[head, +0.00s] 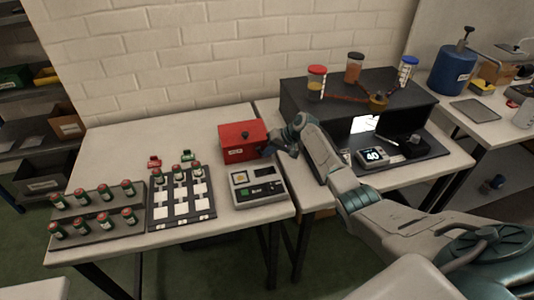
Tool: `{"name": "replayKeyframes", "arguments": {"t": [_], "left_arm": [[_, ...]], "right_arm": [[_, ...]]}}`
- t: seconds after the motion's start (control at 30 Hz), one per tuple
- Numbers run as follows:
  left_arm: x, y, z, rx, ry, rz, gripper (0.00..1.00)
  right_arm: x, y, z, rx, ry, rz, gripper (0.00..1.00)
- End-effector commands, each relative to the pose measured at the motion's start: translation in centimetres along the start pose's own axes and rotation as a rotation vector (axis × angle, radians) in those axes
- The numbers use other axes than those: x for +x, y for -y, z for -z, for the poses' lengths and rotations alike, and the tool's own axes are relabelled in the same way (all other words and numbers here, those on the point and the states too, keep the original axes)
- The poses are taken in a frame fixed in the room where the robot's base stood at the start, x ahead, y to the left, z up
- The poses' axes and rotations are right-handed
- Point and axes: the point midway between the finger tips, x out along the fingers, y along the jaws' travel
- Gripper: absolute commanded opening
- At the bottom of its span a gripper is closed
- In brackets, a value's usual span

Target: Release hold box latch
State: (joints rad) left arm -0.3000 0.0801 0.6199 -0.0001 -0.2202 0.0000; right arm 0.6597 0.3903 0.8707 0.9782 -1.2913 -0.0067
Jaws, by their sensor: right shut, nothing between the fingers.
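The fingers are shut and hold nothing. I cannot tell whether they touch the box. The latch is too small or hidden by the gripper to make out. My left gripper is not in view.
A grey device with a panel (257,187) sits just in front of the box. A black tray (181,216) and a rack (73,236) hold several small vials. My right arm crosses in front of the dark bench (300,97). The table's back left is clear.

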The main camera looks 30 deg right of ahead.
Motion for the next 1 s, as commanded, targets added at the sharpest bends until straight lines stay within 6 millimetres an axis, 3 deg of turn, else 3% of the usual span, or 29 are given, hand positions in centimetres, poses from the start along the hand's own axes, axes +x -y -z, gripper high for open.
{"name": "replayKeyframes", "arguments": {"t": [0.3,0.5,1.0], "left_arm": [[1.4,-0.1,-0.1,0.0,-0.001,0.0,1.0],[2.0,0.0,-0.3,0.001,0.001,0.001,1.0],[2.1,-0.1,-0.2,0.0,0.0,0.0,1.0]], "right_arm": [[-6.0,0.0,0.2,-0.005,-0.004,0.005,0.0],[-8.9,-0.1,0.2,-0.002,-0.001,0.003,0.0],[-9.9,-0.1,0.1,0.0,0.003,0.001,0.0]]}}
